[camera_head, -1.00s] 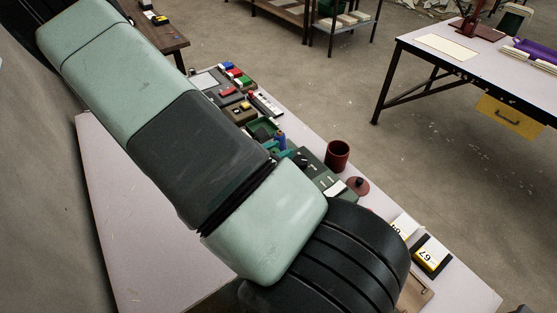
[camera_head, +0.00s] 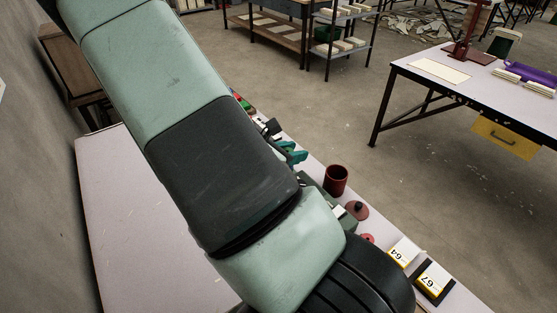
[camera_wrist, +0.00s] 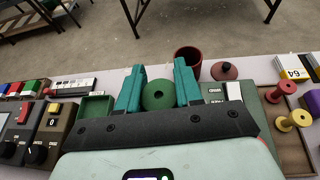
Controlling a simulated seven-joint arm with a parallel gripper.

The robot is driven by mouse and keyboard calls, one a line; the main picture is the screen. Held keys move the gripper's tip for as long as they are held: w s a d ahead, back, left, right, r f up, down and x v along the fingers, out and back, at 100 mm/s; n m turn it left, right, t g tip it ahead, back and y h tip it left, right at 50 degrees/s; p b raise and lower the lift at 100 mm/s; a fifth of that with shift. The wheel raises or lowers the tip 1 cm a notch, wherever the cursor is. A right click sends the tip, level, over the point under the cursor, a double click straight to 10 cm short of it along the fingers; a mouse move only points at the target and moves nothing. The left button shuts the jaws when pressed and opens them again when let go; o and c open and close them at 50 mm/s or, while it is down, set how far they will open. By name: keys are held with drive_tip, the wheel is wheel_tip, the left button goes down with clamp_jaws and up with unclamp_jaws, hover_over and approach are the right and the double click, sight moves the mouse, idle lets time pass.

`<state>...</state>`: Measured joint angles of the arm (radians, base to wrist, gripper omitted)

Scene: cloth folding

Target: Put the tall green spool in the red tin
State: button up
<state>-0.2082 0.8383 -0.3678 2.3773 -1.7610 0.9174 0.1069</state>
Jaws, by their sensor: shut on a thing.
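In the head view the teal fingers of my gripper (camera_head: 292,154) show past my arm, left of the tin, and the spool is not clearly seen there. The red tin (camera_head: 336,181) stands open on the table. In the wrist view the tin (camera_wrist: 188,54) is beyond the fingers, slightly right, partly hidden by the right finger.
A dark red knobbed lid (camera_wrist: 224,71) lies right of the tin. Red and yellow spools (camera_wrist: 292,120) lie in a tray at the right. A green open box (camera_wrist: 96,107) and control boxes (camera_wrist: 50,125) stand at the left. Number cards (camera_head: 403,252) lie at the table's near right.

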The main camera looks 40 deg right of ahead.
drive_tip(key=s+d+r+m+g+y, duration=0.15)
drive_tip(key=d+m+g, duration=0.25)
drive_tip(key=d, duration=0.4)
drive_tip(key=s+d+f+m+g+y, duration=0.1)
drive_tip(key=s+d+m+g, duration=0.3)
drive_tip(key=d, duration=0.3)
drive_tip(key=shift+m+g, duration=0.3)
drive_tip(key=shift+g, duration=0.2)
drive_tip(key=shift+w+d+f, duration=0.1)
drive_tip(key=shift+d+f, duration=0.05)
drive_tip(key=shift+f, duration=2.5)
drive_tip(key=shift+w+d+f, duration=0.1)
drive_tip(key=shift+d+f, duration=0.05)
drive_tip(key=shift+f, duration=2.45)
drive_tip(key=o, duration=1.1)
wheel_tip(320, 180, up, 7)
drive_tip(key=shift+r, duration=0.1)
